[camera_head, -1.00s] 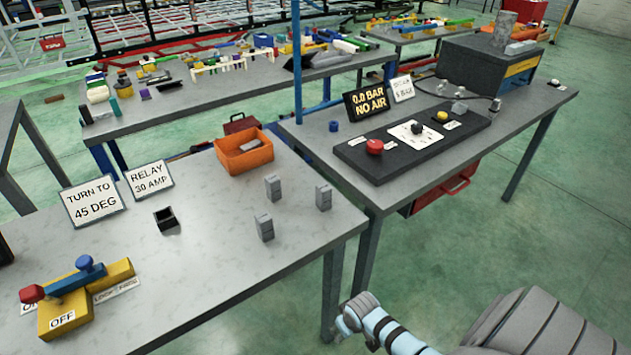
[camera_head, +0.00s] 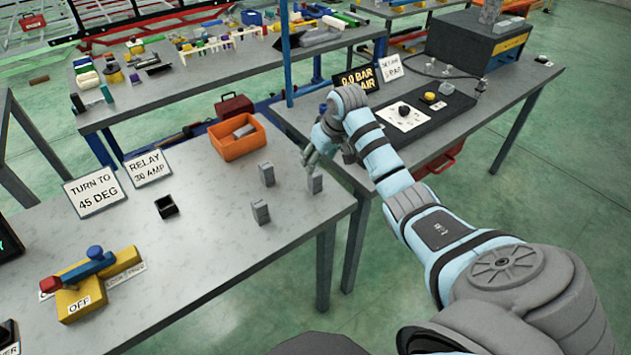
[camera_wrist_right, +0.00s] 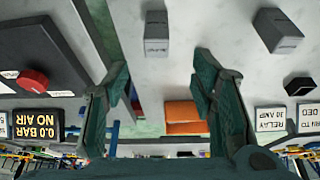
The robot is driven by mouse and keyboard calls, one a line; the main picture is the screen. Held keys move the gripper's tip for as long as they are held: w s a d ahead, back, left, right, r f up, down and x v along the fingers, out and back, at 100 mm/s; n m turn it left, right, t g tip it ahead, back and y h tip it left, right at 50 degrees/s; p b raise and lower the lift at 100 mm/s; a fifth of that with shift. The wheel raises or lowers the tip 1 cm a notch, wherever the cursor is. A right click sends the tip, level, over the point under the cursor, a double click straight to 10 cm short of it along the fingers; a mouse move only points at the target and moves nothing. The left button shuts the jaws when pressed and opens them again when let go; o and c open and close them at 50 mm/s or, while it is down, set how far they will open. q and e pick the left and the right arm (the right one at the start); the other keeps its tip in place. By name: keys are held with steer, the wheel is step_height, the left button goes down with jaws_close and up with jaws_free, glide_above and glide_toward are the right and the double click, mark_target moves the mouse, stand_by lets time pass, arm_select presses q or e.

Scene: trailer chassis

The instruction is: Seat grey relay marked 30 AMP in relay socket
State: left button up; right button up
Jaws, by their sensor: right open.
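Three upright grey relays stand on the near table in the head view: one at the back (camera_head: 267,174), one in front (camera_head: 261,212) and one at the right (camera_head: 315,184). Their markings are too small to read. The relay socket (camera_head: 166,207) is a small black open box left of them, also in the right wrist view (camera_wrist_right: 299,86). My right gripper (camera_head: 309,162) is above and just behind the right-hand relay. In the wrist view its fingers (camera_wrist_right: 162,82) are spread and empty, with one relay (camera_wrist_right: 156,30) ahead of the gap and another (camera_wrist_right: 278,28) to the side. My left gripper is not in view.
A "RELAY 30 AMP" sign (camera_head: 148,167) stands behind the socket. An orange bin (camera_head: 236,138) sits behind the relays. A yellow lever block (camera_head: 95,283) is at the left front. A second table with a black panel (camera_head: 440,118) adjoins on the right.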

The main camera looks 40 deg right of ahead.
mark_target(316, 173)
steer(key=x, duration=0.4)
steer(key=b+x, duration=0.1)
steer(key=x, duration=0.3)
steer(key=shift+s+d+f, duration=0.15)
steer(key=shift+s+d, duration=0.05)
jaws_close()
